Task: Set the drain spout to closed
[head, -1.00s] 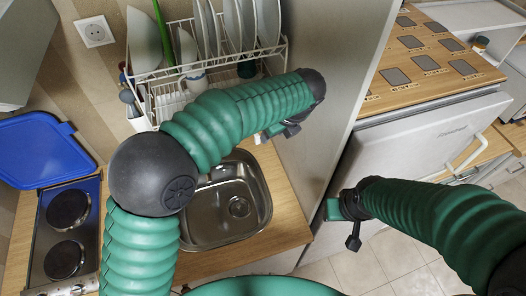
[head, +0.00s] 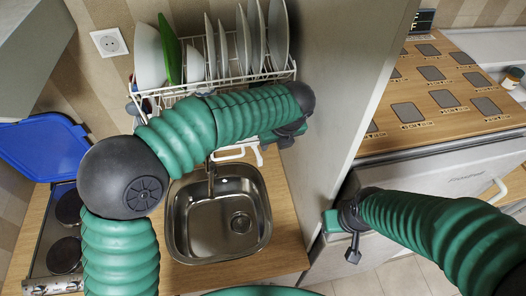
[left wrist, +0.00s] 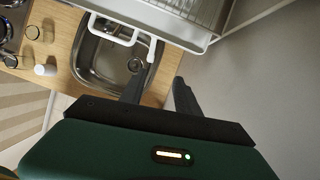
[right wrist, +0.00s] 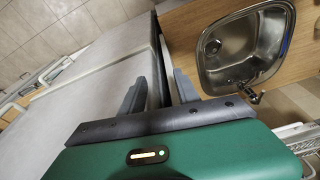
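A white piece that looks like the drain spout (head: 240,150) shows below the dish rack (head: 215,75), at the sink's back edge. My left forearm partly covers this area. In the left wrist view a white looped piece (left wrist: 113,38) reaches over the sink (left wrist: 85,62); which way it is set is hard to tell. My left gripper (head: 290,134) is right of the spout, above the counter, apart from it. Its two fingers are spread and empty in the left wrist view (left wrist: 158,90). My right gripper (head: 350,232) is open and empty beside the tall panel (right wrist: 140,45).
The steel sink (head: 222,225) with its tap (head: 211,180) is in the middle. Plates (head: 245,40) stand in the rack. The tall grey panel (head: 350,100) bounds the right side. The blue hob lid (head: 45,145) stands raised over the hob (head: 68,230).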

